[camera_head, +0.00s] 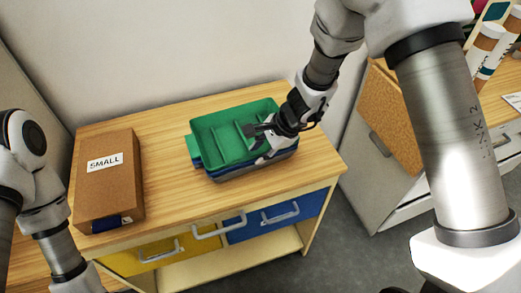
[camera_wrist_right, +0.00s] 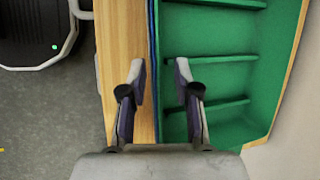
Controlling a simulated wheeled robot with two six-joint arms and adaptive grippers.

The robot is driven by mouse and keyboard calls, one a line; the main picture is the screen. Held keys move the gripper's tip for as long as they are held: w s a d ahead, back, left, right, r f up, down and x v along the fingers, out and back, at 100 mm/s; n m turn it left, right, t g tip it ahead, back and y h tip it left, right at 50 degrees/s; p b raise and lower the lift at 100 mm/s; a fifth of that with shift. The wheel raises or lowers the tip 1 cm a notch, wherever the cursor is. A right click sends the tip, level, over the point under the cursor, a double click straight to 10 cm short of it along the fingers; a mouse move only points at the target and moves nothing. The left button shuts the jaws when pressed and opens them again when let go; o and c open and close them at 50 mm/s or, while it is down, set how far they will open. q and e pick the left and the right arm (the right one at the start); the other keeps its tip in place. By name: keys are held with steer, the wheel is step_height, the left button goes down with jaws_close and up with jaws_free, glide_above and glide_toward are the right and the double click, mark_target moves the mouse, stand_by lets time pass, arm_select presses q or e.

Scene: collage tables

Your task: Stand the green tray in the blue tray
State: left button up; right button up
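The green tray (camera_head: 215,132), with raised cross ribs inside, lies over the blue tray (camera_head: 262,171) on the wooden table. Only a dark blue band of the lower tray shows, so how deep the green one sits in it is hidden. My right gripper (camera_head: 259,137) is at the right front part of the green tray. In the right wrist view my right gripper (camera_wrist_right: 161,80) is open, with its fingers apart on either side of the trays' edge; the green tray (camera_wrist_right: 210,98) fills the right side. I cannot tell whether the fingers touch it. My left gripper is out of view.
A brown box labelled SMALL (camera_head: 103,190) lies on the left of the wooden tabletop (camera_head: 165,150). Yellow and blue drawers with handles (camera_head: 280,213) are below. A wall stands behind. A cork board (camera_head: 391,105) leans at the right. Tabletop between box and trays is clear.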

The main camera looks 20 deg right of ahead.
steer(key=p+v, duration=0.3)
steer(key=v, duration=0.9)
steer(key=s+d+f+n+g+h, duration=0.25)
steer(key=s+f, duration=0.35)
steer(key=f, duration=0.3)
steer(key=s+d+f+n+g+h, duration=0.1)
steer(key=s+d+f+n+h, duration=0.1)
steer(key=s+d+f+n, duration=0.5)
steer(key=s+a+f+n, duration=0.4)
steer(key=s+f+n, duration=0.2)
steer(key=s+f, duration=0.4)
steer(key=shift+s+a+f+t, duration=0.3)
steer(key=shift+s+t, duration=0.05)
steer(key=shift+s, duration=0.35)
steer(key=shift+w, duration=0.15)
